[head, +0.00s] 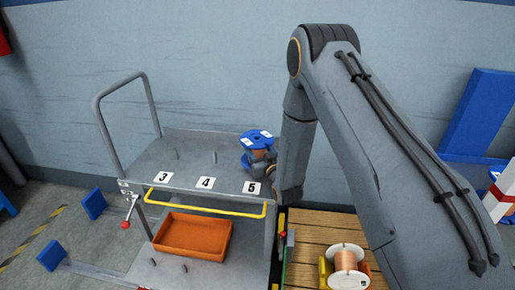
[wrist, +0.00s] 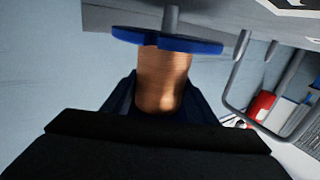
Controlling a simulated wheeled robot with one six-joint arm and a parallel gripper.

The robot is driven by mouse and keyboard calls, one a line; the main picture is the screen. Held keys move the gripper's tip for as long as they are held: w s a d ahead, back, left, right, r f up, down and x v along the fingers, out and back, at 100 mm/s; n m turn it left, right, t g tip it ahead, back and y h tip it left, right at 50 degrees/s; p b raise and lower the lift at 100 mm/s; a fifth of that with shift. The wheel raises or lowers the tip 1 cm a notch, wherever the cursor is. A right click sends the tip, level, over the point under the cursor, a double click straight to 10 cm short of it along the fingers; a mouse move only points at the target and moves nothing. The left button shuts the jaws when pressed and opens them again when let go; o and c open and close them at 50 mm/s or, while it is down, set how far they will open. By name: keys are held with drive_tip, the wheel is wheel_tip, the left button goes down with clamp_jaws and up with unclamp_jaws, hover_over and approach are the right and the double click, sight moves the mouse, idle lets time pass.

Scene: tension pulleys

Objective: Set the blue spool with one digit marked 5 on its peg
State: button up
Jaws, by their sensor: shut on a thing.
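The blue spool (head: 257,135) is upright at the right end of the cart's top shelf, above the card marked 5 (head: 252,188). My gripper (head: 264,160) is shut on its copper-wound middle from the right. In the wrist view, the copper winding (wrist: 163,75) sits between my dark fingers, with a blue flange (wrist: 190,44) beyond. A grey peg (wrist: 170,17) stands between that flange and the shelf and overlaps the flange's edge. I cannot tell whether this peg enters the spool. The spool's own digit cannot be read.
Bare pegs stand behind card 4 (head: 205,183) and card 3 (head: 163,177). The cart has a yellow rail (head: 205,203) and an orange bin (head: 192,236) below. A copper spool (head: 346,262) is on the wooden surface (head: 308,246) at right.

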drive_tip(key=shift+r, duration=0.2)
idle(0.5)
drive_tip(key=o, duration=1.6)
drive_tip(key=shift+f, duration=0.1)
drive_tip(key=v, duration=0.7)
drive_tip(key=shift+s, duration=0.4)
